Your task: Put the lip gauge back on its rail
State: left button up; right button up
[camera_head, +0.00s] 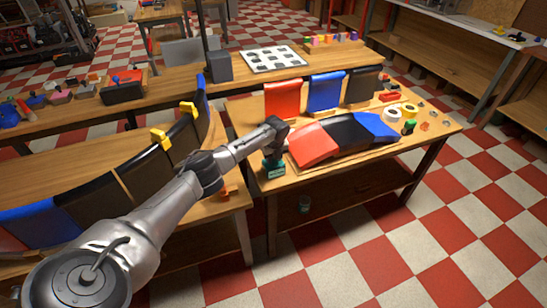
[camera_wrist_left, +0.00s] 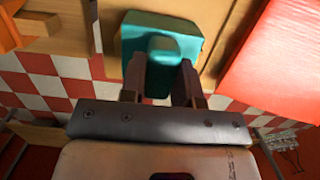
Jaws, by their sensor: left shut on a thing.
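My left gripper (camera_head: 274,154) is shut on a teal block, which I take to be the lip gauge (camera_head: 275,169), at the left front corner of the right-hand table. In the left wrist view the teal gauge (camera_wrist_left: 184,25) has a raised rounded knob, and the two dark fingers of my gripper (camera_wrist_left: 160,82) stand on either side of it. Pale wood shows beside and behind the gauge. I cannot tell whether the gauge touches the wood or which part is its rail. My right gripper is not in view.
Red, black and blue curved panels (camera_head: 346,137) lie close to the right of the gauge on the right-hand table (camera_head: 435,135). Upright panels stand behind them, with rolls and small parts at right. Dark curved duct segments (camera_head: 140,178) with yellow clips (camera_head: 160,138) stand at left.

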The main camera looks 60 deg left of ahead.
pick_arm(q)
jog(key=shift+f, duration=0.15)
jog(key=o, duration=1)
jog(key=shift+o, duration=0.2)
notch_tip(320, 180, up, 14)
jog(key=d+p, duration=0.2)
jog(key=p, duration=0.1)
jog(key=shift+s+f+p, duration=0.15)
jog(key=shift+s+p, duration=0.05)
jog(key=shift+p, duration=0.15)
jog(key=shift+d, duration=0.1)
